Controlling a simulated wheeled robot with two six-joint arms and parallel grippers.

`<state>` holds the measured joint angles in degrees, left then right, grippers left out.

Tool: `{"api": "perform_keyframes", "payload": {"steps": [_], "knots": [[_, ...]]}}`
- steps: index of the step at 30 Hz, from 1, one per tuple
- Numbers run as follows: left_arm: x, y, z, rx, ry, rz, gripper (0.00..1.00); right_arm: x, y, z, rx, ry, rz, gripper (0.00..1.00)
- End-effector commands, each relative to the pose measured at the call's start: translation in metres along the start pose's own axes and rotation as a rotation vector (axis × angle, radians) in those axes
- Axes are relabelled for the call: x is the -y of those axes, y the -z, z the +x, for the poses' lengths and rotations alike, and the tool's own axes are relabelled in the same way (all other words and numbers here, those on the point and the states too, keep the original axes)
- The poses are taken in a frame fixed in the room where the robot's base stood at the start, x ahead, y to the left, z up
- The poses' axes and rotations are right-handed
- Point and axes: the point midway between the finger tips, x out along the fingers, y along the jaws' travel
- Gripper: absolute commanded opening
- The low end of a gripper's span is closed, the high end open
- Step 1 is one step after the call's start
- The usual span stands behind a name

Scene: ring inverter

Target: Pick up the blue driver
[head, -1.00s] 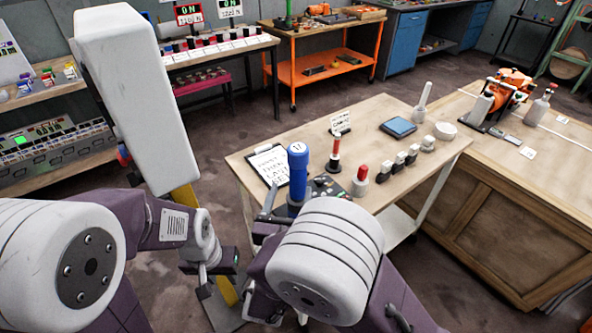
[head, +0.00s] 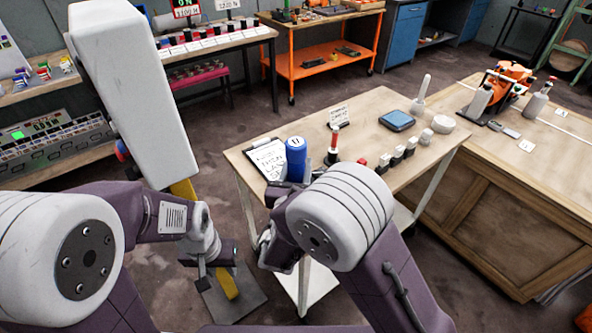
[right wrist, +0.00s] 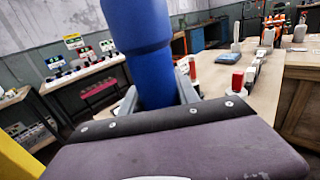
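The blue driver (head: 296,157) stands upright near the left front of the light wooden table (head: 420,178), its lower part hidden by my right arm in the head view. In the right wrist view the blue driver (right wrist: 143,50) rises large and close, leaning a little in the picture. My right gripper (right wrist: 158,97) has one finger on each side of its lower part. The fingers look open around it; firm contact is not visible. My left gripper (head: 218,268) hangs low left of the table, away from the driver; its finger opening is unclear.
A clipboard (head: 266,160) lies left of the driver. A red-topped post (head: 334,143), a small sign (head: 339,116), several switches, a blue tablet (head: 397,120) and a white dish (head: 443,124) occupy the table. A wooden workbench (head: 525,180) adjoins on the right.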

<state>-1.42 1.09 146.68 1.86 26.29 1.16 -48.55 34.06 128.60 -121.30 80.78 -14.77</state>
Motion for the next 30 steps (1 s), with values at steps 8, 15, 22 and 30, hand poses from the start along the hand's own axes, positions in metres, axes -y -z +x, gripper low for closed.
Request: {"api": "perform_keyframes", "payload": {"steps": [8,15,22,30], "knots": [[0.0,0.0,0.0,0.0,0.0,0.0,0.36,0.0,-0.002,0.0,0.004,0.001,0.002,0.0],[0.0,0.0,-0.003,0.0,0.0,0.0,0.36,0.0,-0.013,0.0,0.006,0.001,0.005,0.0],[0.0,0.002,-0.015,0.0,0.0,0.0,0.36,0.0,-0.058,0.0,0.007,0.001,0.009,0.0],[-0.001,0.003,-0.028,0.0,0.0,0.0,0.36,0.0,-0.124,0.0,0.007,0.001,0.008,0.0]]}}
